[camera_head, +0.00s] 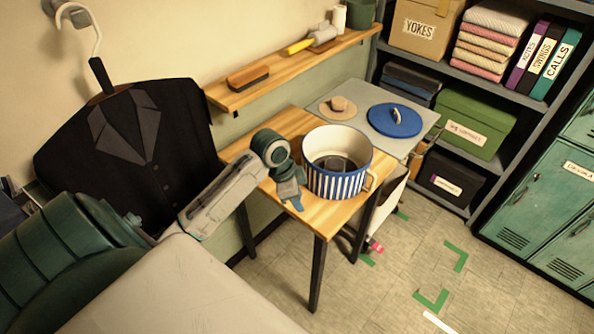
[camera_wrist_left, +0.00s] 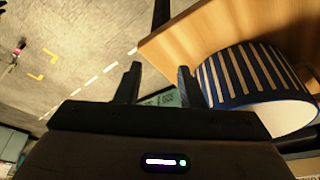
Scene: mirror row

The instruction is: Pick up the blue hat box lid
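The blue hat box lid (camera_head: 392,123) is round with a pale handle on top. It lies flat on the grey surface behind and to the right of the hat box. The hat box (camera_head: 335,186), striped blue and white, stands open on the wooden table with something dark inside. My left gripper (camera_head: 294,197) is beside the left of the box, pointing down near the table's front edge, apart from the lid. In the left wrist view my left gripper (camera_wrist_left: 158,84) has its fingers spread with nothing between them. The hat box (camera_wrist_left: 255,75) is to their right there; the lid is not visible.
A small tan hat-like object (camera_head: 339,106) lies left of the lid. A wall shelf (camera_head: 290,72) with brushes hangs above. A shelf unit (camera_head: 470,98) with boxes and binders stands right. A black jacket (camera_head: 130,145) hangs left. The floor at right is mostly clear.

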